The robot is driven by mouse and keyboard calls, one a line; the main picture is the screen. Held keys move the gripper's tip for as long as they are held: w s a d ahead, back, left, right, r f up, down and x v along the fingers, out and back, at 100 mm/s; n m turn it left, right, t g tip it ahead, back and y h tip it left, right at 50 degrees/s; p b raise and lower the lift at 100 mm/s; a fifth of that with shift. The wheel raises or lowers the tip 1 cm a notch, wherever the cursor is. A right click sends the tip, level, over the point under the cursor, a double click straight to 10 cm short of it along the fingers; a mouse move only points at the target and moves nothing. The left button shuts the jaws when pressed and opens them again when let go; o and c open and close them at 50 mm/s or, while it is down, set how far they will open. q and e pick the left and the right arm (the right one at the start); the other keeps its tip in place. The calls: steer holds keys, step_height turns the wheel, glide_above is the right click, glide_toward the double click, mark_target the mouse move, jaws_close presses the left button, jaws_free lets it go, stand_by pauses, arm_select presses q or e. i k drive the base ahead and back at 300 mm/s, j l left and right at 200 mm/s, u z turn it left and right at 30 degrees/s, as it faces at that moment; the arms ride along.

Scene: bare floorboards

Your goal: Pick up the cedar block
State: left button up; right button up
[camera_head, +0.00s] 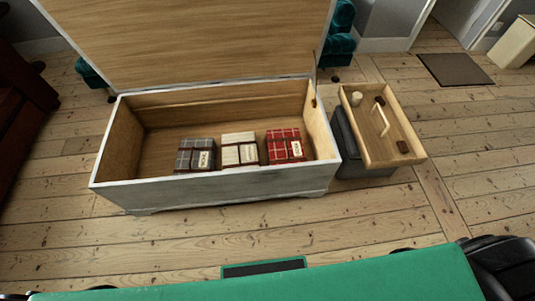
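A wooden tray (412,130) sits on a dark grey box to the right of the chest. In it lie a small dark brown block (403,147) at the near end, an upright pale stick-like piece (384,118) in the middle, a small dark piece (380,100) beside that, and a cream cylinder (356,98) at the far left. I cannot tell for certain which is the cedar block; the brown block is block-shaped. Neither of my grippers shows; only black parts of my arm are at the lower right edge.
An open wooden chest (225,192) holds folded grey (197,155), cream (239,149) and red (284,145) plaid cloths with labels. Its lid (190,40) stands up behind. A dark grey box (350,150) supports the tray. Floorboards (330,230) in front are clear. A dark mat (455,69) lies at upper right.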

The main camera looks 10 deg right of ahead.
mark_target(402, 145)
steer(key=z, duration=1.7)
